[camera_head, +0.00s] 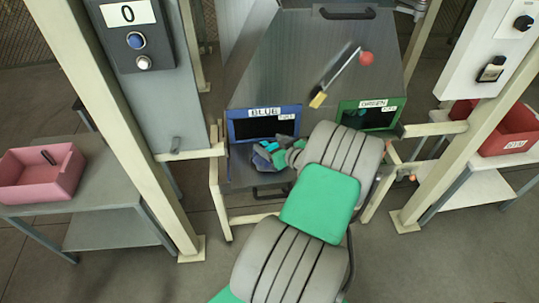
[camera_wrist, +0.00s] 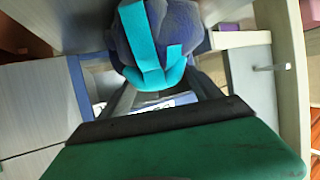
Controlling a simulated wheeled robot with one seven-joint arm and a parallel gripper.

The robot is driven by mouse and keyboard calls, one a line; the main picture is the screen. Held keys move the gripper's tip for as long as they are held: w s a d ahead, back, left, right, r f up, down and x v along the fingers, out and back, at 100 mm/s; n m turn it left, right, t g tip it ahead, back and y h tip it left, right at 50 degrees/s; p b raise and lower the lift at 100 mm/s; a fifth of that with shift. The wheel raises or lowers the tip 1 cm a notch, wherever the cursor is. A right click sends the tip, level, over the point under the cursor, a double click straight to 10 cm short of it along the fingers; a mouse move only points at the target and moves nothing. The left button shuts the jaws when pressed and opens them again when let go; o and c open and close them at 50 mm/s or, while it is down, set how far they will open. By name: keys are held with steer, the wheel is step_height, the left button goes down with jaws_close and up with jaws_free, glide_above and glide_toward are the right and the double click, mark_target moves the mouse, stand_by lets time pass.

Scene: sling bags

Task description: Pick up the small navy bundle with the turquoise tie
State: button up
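The navy bundle (camera_wrist: 180,28) with its turquoise tie (camera_wrist: 140,35) fills the top middle of the wrist view. My gripper (camera_wrist: 163,80) has its two dark fingers apart, reaching up to the bundle's lower edge. The bundle overlaps the fingertips, so I cannot tell whether they press on it or only stand beside it. In the head view my gripper (camera_head: 285,158) is low in front of the blue-framed opening, next to a cluster of blue and turquoise pieces (camera_head: 264,154). The bundle is hard to separate from these pieces there.
A blue-framed opening (camera_head: 232,127) labelled BLUE and a green-framed one (camera_head: 341,106) labelled GREEN are in the grey cabinet. Cream posts (camera_head: 125,130) stand close on both sides. A pink bin (camera_head: 20,182) is on the left table; red bins (camera_head: 510,130) are at right.

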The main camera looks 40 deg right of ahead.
jaws_close()
stand_by(0.6)
